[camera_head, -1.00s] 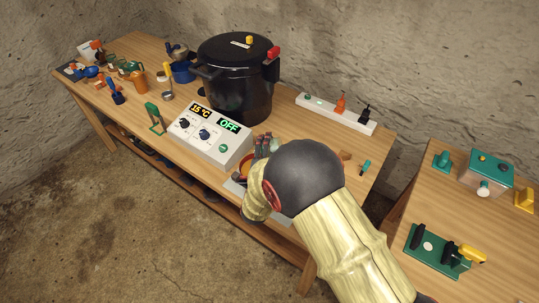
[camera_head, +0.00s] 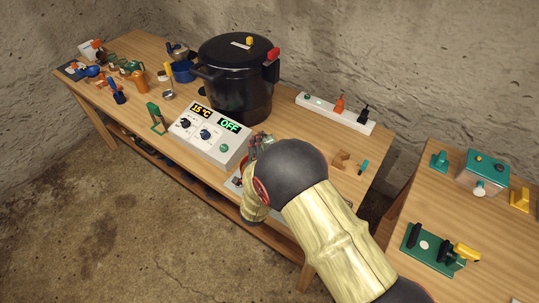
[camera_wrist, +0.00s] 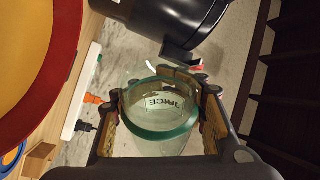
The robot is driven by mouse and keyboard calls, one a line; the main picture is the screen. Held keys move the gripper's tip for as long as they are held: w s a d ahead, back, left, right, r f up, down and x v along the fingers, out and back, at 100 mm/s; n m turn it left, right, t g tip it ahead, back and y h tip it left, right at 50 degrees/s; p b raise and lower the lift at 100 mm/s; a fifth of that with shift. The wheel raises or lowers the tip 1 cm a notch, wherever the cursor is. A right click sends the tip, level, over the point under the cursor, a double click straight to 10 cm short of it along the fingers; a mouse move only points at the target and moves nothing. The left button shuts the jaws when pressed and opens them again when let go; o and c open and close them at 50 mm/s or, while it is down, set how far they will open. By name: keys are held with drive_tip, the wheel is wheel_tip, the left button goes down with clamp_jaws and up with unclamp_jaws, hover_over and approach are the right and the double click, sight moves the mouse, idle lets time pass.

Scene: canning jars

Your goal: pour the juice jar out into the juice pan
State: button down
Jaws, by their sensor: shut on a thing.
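My gripper (camera_wrist: 162,115) is shut on a clear glass jar, the juice jar (camera_wrist: 150,136), with a green rim and a label whose letters look reversed, seen through the glass. Its mouth faces the wrist camera, and the glass looks clear with no juice visible in it. A large round thing with a red rim and yellowish inside, apparently the juice pan (camera_wrist: 35,55), fills the left of the wrist view, apart from the jar. In the head view my gripper (camera_head: 260,143) is beyond my wrist at the table's front edge, and my arm hides most of the jar and pan.
A big black pot (camera_head: 236,85) stands behind a white control box (camera_head: 210,135) reading 15 °C and OFF. A white power strip (camera_head: 335,113) lies at the back. A side table (camera_head: 500,240) with green devices is at the right. Small items crowd the far left.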

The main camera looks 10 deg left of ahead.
idle(0.6)
drive_tip(key=d+f+m+g, duration=0.1)
drive_tip(key=m, duration=0.2)
drive_tip(key=f+m+g, duration=0.1)
drive_tip(key=m, duration=0.3)
drive_tip(key=w+d+f+m+g, duration=0.1)
drive_tip(key=m, duration=0.3)
drive_tip(key=shift+d+f, duration=0.3)
drive_tip(key=shift+d, duration=0.05)
drive_tip(key=m+g+y+b, duration=0.1)
drive_tip(key=m+b, duration=0.1)
drive_tip(key=m, duration=0.1)
drive_tip(key=a+m+g+y+b, duration=0.1)
drive_tip(key=m+b, duration=0.2)
drive_tip(key=s+a+m+g+y+b, duration=0.1)
drive_tip(key=m+b, duration=0.1)
drive_tip(key=m, duration=0.1)
drive_tip(key=shift+a+f, duration=0.2)
drive_tip(key=shift+w, duration=0.1)
